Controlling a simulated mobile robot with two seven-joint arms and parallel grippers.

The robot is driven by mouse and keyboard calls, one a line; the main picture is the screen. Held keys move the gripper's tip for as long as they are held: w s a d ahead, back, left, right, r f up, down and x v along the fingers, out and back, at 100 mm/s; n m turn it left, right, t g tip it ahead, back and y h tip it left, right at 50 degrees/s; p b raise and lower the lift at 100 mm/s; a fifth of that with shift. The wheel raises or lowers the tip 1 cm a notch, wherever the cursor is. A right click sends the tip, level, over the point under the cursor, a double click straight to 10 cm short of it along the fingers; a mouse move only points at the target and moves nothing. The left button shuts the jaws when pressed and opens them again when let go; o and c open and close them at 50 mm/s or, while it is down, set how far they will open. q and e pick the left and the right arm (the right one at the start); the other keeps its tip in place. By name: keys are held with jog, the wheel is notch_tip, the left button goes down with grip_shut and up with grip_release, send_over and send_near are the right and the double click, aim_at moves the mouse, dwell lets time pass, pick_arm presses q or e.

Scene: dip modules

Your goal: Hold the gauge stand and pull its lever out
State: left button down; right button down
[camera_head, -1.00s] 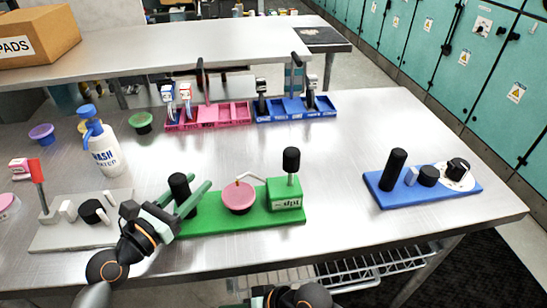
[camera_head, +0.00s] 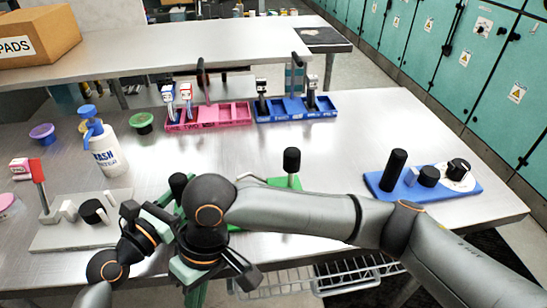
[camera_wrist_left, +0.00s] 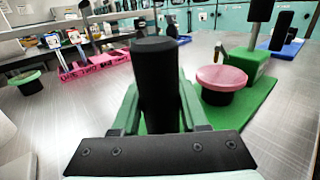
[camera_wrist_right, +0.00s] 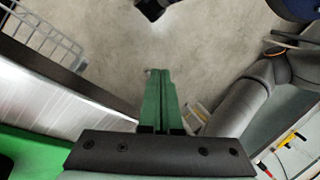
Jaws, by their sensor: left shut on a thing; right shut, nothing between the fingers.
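The gauge stand has a green base (camera_head: 285,183), mostly hidden behind my right arm in the head view. The left wrist view shows its black post (camera_wrist_left: 158,75), pink round disc (camera_wrist_left: 222,78) and green box (camera_wrist_left: 247,65). A black-knobbed upright (camera_head: 291,160) rises at the box end; I cannot tell if this is the lever. My left gripper (camera_wrist_left: 160,105) is shut on the black post, one finger each side. My right gripper (camera_wrist_right: 160,100) is shut and empty, apart from the stand, pointing down past the table's front edge with floor behind it.
A grey stand with a red-flagged post (camera_head: 38,172) is at left, beside a wash bottle (camera_head: 104,150). A blue stand (camera_head: 455,190) is at right. A pink tray (camera_head: 225,122) and a blue tray (camera_head: 285,117) stand behind. The table's middle is clear.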

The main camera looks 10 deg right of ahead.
jog(key=w+d+r+m+t+h, duration=0.3)
jog(key=w+r, duration=0.3)
jog(key=r, duration=0.4)
jog(key=w+d+r+m+t+h, duration=0.4)
jog(key=w+d+r+t, duration=0.1)
jog(key=r, duration=0.6)
jog(key=shift+w+d+r+t+h, duration=0.2)
jog(key=shift+w+t+h, duration=0.1)
jog(key=shift+w+t, duration=0.2)
send_near(291, 170)
jog(key=w+a+f, duration=0.3)
jog(key=a+f, duration=0.1)
jog(key=d, duration=0.2)
jog(key=w+d, duration=0.1)
jog(key=d, duration=0.1)
jog(key=shift+w+d+f, duration=0.15)
jog(key=shift+w+f, duration=0.1)
